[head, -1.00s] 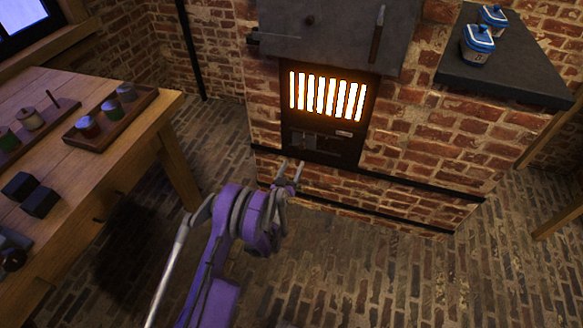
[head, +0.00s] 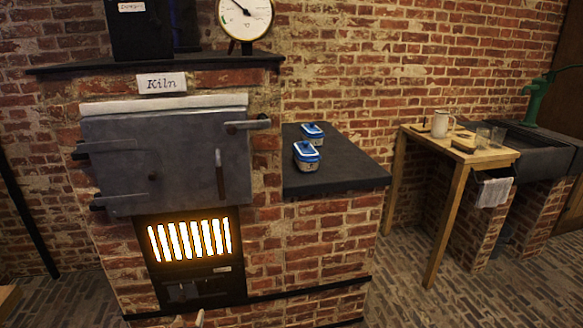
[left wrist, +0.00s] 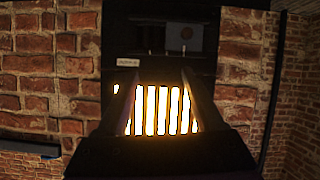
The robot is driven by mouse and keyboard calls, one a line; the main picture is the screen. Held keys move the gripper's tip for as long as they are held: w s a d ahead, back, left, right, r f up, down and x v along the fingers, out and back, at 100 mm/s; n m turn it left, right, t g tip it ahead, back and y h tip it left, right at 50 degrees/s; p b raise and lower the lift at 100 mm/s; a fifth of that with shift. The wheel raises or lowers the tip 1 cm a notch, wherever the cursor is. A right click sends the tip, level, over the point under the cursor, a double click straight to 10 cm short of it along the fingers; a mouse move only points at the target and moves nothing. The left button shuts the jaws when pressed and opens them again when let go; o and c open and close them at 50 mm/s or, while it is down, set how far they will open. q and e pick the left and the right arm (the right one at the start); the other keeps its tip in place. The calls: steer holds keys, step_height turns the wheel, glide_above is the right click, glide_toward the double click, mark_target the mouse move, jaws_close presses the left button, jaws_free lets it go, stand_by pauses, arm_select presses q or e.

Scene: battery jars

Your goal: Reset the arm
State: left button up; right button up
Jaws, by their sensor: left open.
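My left gripper (head: 200,318) barely shows at the bottom edge of the head view, in front of the kiln's lower part, with only a fingertip visible. In the left wrist view its two dark fingers (left wrist: 162,88) stand apart with nothing between them. The glowing grate (left wrist: 160,112) of the kiln shows beyond and between them. My right gripper is in neither view.
The brick kiln has a closed grey door (head: 168,155) above its bright grate (head: 190,240). Two blue-lidded jars (head: 308,157) stand on the dark side slab (head: 345,178). A wooden table (head: 455,150) with a mug and glasses stands right, beside a sink (head: 535,148).

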arm_select(q)
steer(key=s+d+r+m+g+h, duration=0.1)
steer(key=s+d+g, duration=0.25)
steer(key=s, duration=0.85)
steer(key=s+d+r+m+g+h, duration=0.15)
steer(key=s+d, duration=0.25)
steer(key=s, duration=0.7)
steer(key=s+d+m+g, duration=0.2)
steer(key=s+d+g, duration=0.15)
steer(key=s, duration=0.85)
step_height(320, 180, up, 28)
steer(key=t+p, duration=0.1)
steer(key=p, duration=2.3)
steer(key=shift+w+d+f, duration=0.15)
steer(key=shift+w+f, duration=0.1)
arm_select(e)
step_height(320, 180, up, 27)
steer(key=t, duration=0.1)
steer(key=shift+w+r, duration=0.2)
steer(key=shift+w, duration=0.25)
arm_select(q)
steer(key=shift+s+n, duration=0.1)
steer(key=shift+n, duration=0.15)
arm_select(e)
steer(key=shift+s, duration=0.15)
